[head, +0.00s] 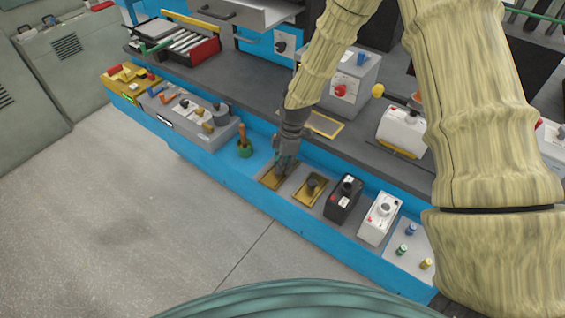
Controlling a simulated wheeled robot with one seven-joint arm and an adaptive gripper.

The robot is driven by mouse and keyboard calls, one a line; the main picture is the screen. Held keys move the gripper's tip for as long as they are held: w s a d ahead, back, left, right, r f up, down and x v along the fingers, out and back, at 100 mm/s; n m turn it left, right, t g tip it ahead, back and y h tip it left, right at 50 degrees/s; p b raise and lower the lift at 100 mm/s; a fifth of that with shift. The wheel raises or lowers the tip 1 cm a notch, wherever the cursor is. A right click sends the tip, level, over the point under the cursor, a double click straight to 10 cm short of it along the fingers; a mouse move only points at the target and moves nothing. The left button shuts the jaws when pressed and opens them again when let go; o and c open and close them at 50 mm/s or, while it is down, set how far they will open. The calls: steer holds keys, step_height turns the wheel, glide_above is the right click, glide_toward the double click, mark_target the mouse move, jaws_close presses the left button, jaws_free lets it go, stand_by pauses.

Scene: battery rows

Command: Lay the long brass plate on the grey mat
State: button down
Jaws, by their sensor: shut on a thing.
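My gripper (284,170) points down at a brass plate (270,182) in the blue front tray and is shut on it, probably by a raised part that the fingers hide. The plate lies low, at or just above the grey surface there; I cannot tell if it touches. The grey mat (292,186) seems to be the grey patch around and between the two plates. Which plate is longer is hard to judge.
A black box (343,200) and a white box (380,218) stand to the right. Behind, a yellow-edged rectangle (325,125) and a grey box with a red knob (350,82) occupy the dark bench.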

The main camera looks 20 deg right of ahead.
steer(key=shift+f, duration=0.1)
steer(key=c, duration=1.2)
jaws_free()
steer(key=shift+o, duration=0.2)
step_height(320, 180, up, 12)
steer(key=d+b, duration=0.1)
steer(key=b, duration=0.1)
steer(key=shift+s+d, duration=0.2)
steer(key=shift+d, duration=0.2)
